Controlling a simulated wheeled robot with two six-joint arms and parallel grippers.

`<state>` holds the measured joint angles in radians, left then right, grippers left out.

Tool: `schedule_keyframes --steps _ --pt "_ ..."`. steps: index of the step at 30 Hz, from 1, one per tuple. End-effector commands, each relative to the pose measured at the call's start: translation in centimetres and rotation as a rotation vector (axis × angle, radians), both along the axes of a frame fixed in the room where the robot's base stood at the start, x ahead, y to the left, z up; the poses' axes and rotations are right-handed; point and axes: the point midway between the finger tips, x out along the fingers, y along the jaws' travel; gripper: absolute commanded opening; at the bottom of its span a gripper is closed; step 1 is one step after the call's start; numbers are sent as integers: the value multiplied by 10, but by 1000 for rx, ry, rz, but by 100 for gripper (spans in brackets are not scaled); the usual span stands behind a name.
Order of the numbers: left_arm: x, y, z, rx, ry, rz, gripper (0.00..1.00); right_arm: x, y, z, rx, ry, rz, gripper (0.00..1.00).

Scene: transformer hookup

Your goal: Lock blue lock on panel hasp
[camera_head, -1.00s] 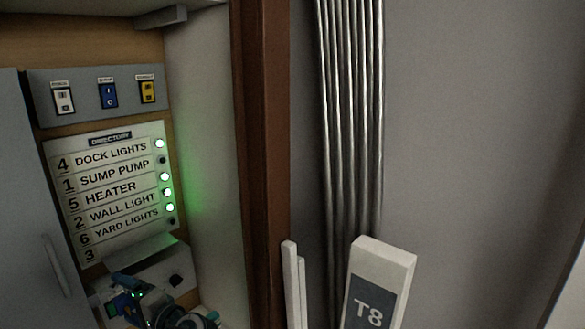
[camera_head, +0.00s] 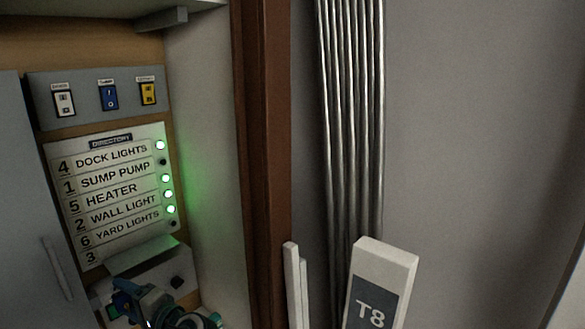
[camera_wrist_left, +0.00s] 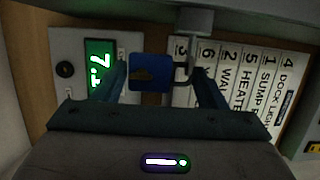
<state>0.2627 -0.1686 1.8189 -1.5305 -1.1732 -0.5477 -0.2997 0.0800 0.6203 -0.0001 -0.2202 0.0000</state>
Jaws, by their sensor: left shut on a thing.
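In the left wrist view the blue lock (camera_wrist_left: 150,72) sits between the two fingers of my left gripper (camera_wrist_left: 160,82), which is shut on it. Its dark shackle (camera_wrist_left: 184,66) points right, toward the directory. A grey metal piece (camera_wrist_left: 196,22), perhaps the panel hasp, is close by the shackle. I cannot tell whether the shackle passes through it. In the head view my left gripper (camera_head: 128,300) is at the bottom left, below the directory, and hides most of the lock. My right gripper is not in view.
The directory board (camera_head: 112,190) with lit green lamps is above the gripper. A grey box with a black knob (camera_head: 176,283) is below it. A green display (camera_wrist_left: 98,66) shows in the wrist view.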

Motion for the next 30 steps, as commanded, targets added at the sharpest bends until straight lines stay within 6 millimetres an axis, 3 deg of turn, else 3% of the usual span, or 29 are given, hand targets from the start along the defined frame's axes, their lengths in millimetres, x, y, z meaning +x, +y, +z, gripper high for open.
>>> schedule_keyframes --steps 1,5,14,30 --pt "-1 -1 -11 -13 16 2 71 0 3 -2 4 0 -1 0" --pt "-1 -1 -10 -10 14 1 95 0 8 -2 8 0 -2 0" --pt "-1 -2 -6 -7 9 1 95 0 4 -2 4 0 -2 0" --pt "-18 -42 -8 -12 11 -1 95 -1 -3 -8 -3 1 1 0"
